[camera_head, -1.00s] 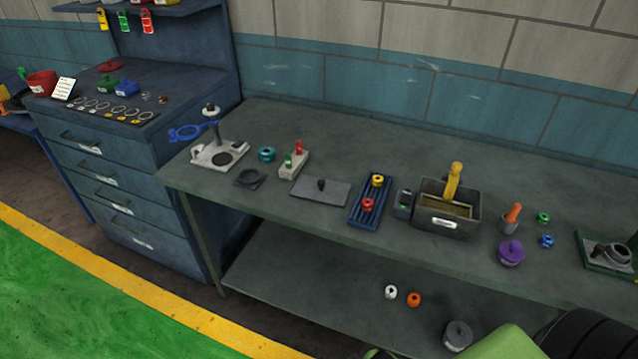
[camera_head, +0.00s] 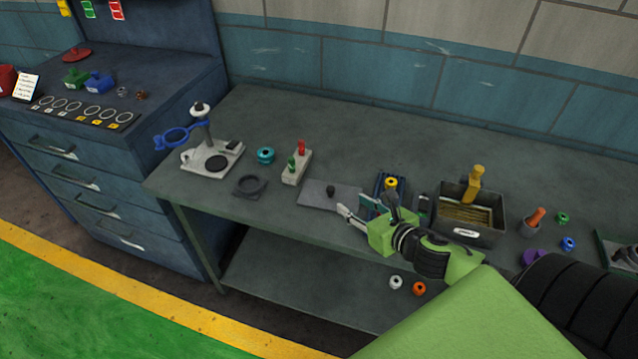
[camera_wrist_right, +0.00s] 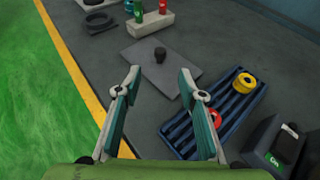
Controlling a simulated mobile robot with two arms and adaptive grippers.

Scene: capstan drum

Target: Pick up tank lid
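The tank lid appears to be the flat grey plate (camera_head: 316,195) with a black knob (camera_head: 330,189), lying on the bench. In the right wrist view the plate (camera_wrist_right: 180,75) lies ahead of the fingers, its knob (camera_wrist_right: 160,54) beyond the tips. My right gripper (camera_head: 354,207) is open and empty at the plate's right front side in the head view. In the wrist view its two fingers (camera_wrist_right: 158,76) are spread wide, with nothing between them. An open dark tank (camera_head: 465,228) with a yellow-handled tool stands farther right. My left gripper is not in view.
A blue ribbed tray (camera_wrist_right: 221,110) with yellow and red rings lies right of the plate, partly hidden by my gripper in the head view. A block with red and green pegs (camera_head: 297,166) and a dark ring (camera_head: 250,185) are left. The back of the bench (camera_head: 330,130) is clear.

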